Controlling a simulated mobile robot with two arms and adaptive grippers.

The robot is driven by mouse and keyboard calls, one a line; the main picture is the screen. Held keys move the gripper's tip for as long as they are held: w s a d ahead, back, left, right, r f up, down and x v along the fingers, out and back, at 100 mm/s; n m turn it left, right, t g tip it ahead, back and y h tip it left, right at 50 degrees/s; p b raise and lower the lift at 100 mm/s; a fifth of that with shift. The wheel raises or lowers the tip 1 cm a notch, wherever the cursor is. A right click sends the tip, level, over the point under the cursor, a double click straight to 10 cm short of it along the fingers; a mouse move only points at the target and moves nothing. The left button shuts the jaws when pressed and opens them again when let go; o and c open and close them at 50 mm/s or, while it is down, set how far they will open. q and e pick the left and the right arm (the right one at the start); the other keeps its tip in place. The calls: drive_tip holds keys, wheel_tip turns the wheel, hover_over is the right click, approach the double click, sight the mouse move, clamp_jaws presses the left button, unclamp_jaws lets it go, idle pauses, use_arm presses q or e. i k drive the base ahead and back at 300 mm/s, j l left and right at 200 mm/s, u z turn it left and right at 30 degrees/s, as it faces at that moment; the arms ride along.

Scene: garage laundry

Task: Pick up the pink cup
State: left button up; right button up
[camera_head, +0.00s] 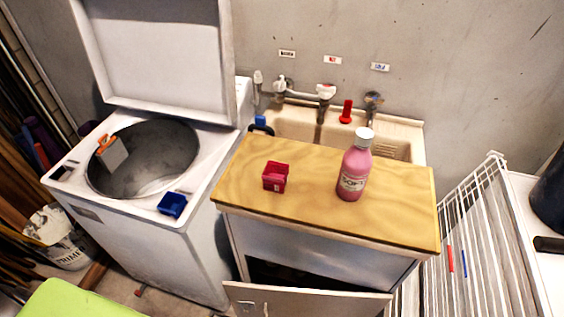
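A small crimson-pink cup (275,178), squarish in shape, stands on the left part of a wooden worktop (310,225). Its open top faces up. It is the closest match to the pink cup. A pink bottle (354,172) with a white cap stands upright to its right on the same worktop, apart from it. Neither of my grippers shows in the head view, and nothing touches the cup.
An open top-loading washer (160,255) stands left, with a blue cup (172,204) on its front rim. A sink (295,122) lies behind the worktop. A cabinet door (300,301) hangs open below. A white rack (480,235) stands right. The worktop's front is clear.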

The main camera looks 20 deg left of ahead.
sight(275, 176)
drive_tip(key=j+z, duration=0.25)
drive_tip(key=j, duration=0.15)
drive_tip(key=k+j+z, duration=0.2)
drive_tip(key=j, duration=0.25)
drive_tip(key=j+z, duration=0.25)
drive_tip(key=j, duration=0.15)
drive_tip(key=k+j+z, duration=0.2)
drive_tip(key=j, duration=0.15)
drive_tip(key=k+j+z, duration=0.25)
drive_tip(key=i+j, duration=0.05)
drive_tip(key=j, duration=0.05)
